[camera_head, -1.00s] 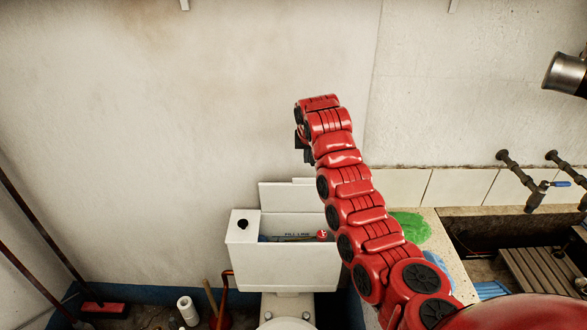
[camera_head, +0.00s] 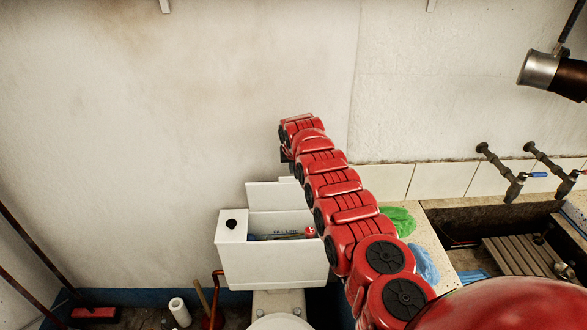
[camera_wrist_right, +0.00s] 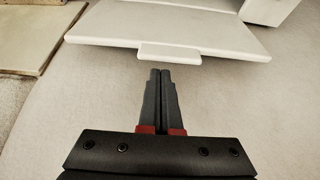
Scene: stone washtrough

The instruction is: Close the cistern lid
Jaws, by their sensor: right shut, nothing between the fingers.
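The white cistern (camera_head: 275,264) stands against the wall with its top open, and its inside shows a fill line mark and a red part. The cistern lid (camera_head: 268,195) stands raised at the back of the cistern, near the wall. In the right wrist view the lid (camera_wrist_right: 170,32) is a white panel with a small tab on its edge. My right gripper (camera_wrist_right: 160,72) is shut and empty, its fingertips close to that tab; I cannot tell if they touch. In the head view my right gripper (camera_head: 287,160) is mostly hidden by its own red arm. My left gripper is out of view.
A stone trough (camera_head: 500,235) with taps (camera_head: 515,187) lies to the right. A green cloth (camera_head: 398,220) and a blue cloth (camera_head: 424,262) lie on its ledge. A paper roll (camera_head: 180,312) and a plunger (camera_head: 212,305) stand on the floor left of the toilet.

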